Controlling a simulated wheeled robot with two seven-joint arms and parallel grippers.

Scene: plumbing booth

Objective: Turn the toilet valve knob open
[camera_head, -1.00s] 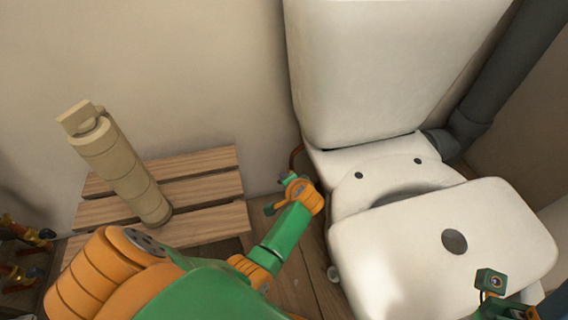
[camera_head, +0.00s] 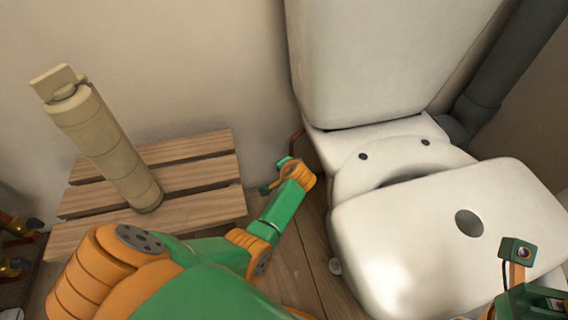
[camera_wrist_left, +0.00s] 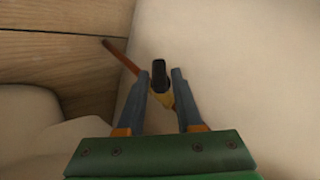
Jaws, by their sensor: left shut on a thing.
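The toilet valve shows in the left wrist view with a black knob (camera_wrist_left: 159,70) and a yellow brass body (camera_wrist_left: 164,99), on a thin copper pipe (camera_wrist_left: 122,55). My left gripper (camera_wrist_left: 164,77) has one blue-grey finger on each side of the knob and is shut on it. In the head view my left wrist is low beside the toilet (camera_head: 375,150) and hides the fingers and valve. My right wrist (camera_head: 518,255) is partly in view at the lower right, over the toilet lid; its fingers do not show.
A slatted wooden stand (camera_head: 205,172) with a tall beige cylinder (camera_head: 110,148) is at the left. A grey drain pipe (camera_head: 495,85) runs at the right. Brass fittings (camera_head: 15,228) show at the left edge. Wooden floor lies between the stand and toilet.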

